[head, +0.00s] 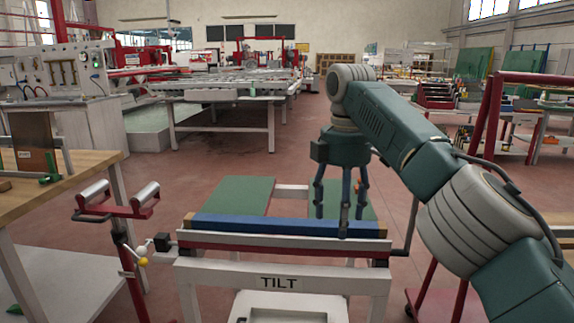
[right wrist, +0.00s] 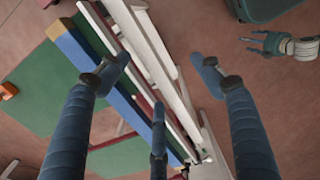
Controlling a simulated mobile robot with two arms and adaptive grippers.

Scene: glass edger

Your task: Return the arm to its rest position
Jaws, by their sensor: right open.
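My right arm (head: 395,130) comes in from the right and reaches forward over the tilt table. My right gripper (head: 338,220) points down with its fingers spread, above or just in front of the table's right part; whether a fingertip touches it I cannot tell. In the right wrist view the gripper's three fingers (right wrist: 160,85) are apart with nothing between them. The tilt table has a white front rail marked TILT (head: 280,282), a blue bar (head: 255,226) and green panels (head: 240,194). A small gripper, apparently my left (right wrist: 268,43), shows at the upper right of the wrist view, fingers spread.
A wooden-topped bench (head: 80,172) stands at left, beside a red roller stand (head: 125,212). A red-framed rack (head: 487,125) stands close to my right arm. A long roller table (head: 225,88) stands behind. Red floor (head: 230,155) lies open between.

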